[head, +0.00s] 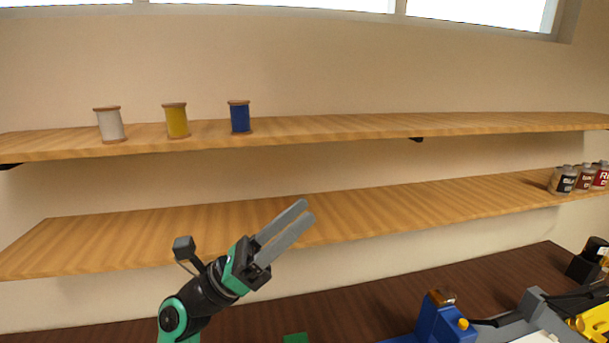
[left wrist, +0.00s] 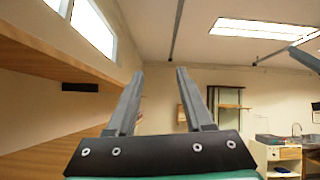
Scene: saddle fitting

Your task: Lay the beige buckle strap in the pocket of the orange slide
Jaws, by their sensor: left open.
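My left gripper (head: 291,228) is raised in front of the lower wall shelf in the head view, its grey fingers pointing up and to the right. In the left wrist view its two fingers (left wrist: 159,88) stand apart with nothing between them. The beige buckle strap and the orange slide cannot be made out in either view. My right gripper cannot be made out in the head view.
Two wooden shelves (head: 330,222) cross the wall. Three spools, white (head: 110,125), yellow (head: 176,121) and blue (head: 239,117), stand on the upper one. Small jars (head: 563,180) stand at right. A blue device (head: 440,320) sits on the dark bench (head: 375,292).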

